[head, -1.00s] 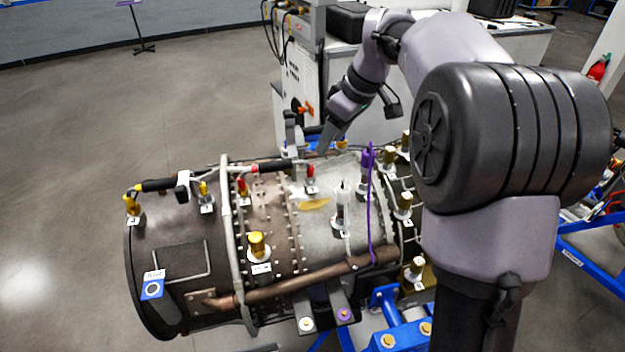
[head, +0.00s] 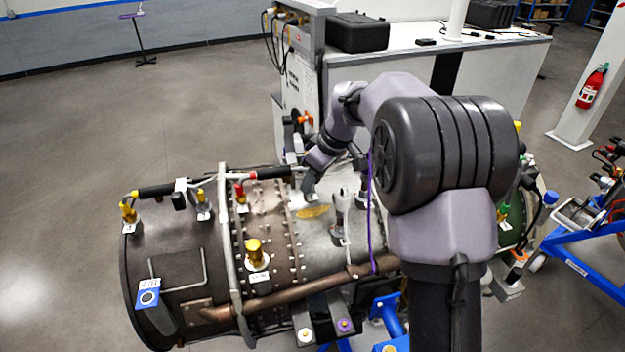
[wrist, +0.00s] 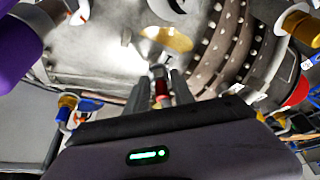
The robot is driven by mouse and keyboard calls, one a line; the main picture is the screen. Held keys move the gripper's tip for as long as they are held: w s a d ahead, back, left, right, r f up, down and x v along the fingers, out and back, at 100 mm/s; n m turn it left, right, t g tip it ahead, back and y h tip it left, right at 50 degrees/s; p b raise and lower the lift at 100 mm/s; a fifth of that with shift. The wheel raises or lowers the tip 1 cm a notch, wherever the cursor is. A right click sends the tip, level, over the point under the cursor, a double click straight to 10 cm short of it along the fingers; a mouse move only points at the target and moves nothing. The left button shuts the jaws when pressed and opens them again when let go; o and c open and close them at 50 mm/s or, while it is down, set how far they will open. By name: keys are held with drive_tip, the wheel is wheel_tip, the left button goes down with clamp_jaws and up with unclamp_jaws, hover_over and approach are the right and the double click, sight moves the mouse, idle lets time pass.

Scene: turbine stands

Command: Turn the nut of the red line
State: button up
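The red line is a short black hose (head: 272,172) on top of the brown and grey turbine (head: 180,250). Its left end has a red nut (head: 240,190). The right end's red nut (wrist: 160,86) shows in the wrist view, while my gripper covers it in the head view. My gripper (head: 308,196) is down at this right end. In the wrist view my gripper (wrist: 159,88) has one dark finger on each side of the nut. Narrow gaps seem to show between nut and fingers, so it looks open around it.
A second black hose (head: 155,190) with yellow nuts lies to the left. A grey upright fitting (head: 341,212) and a purple strap (head: 371,215) stand just right of my gripper. A yellow cap (head: 254,250) sits on the near side. A white cabinet (head: 435,75) stands behind.

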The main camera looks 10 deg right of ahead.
clamp_jaws()
drive_tip(key=shift+m+b, duration=0.3)
drive_tip(key=shift+a+f+m+t+h+b, duration=0.1)
drive_tip(key=shift+m+t+h+b, duration=0.25)
drive_tip(key=shift+m+b, duration=0.4)
drive_tip(key=shift+s+a+m+t+h, duration=0.15)
drive_tip(key=shift+m+h, duration=0.25)
drive_tip(key=shift+m, duration=0.6)
drive_tip(key=shift+w+d+m+t+h, duration=0.1)
drive_tip(key=shift+m+h, duration=0.25)
drive_tip(key=shift+m, duration=0.6)
drive_tip(key=shift+b, duration=0.3)
drive_tip(key=o, duration=0.5)
unclamp_jaws()
drive_tip(key=shift+s, duration=0.1)
drive_tip(key=shift+o, duration=0.2)
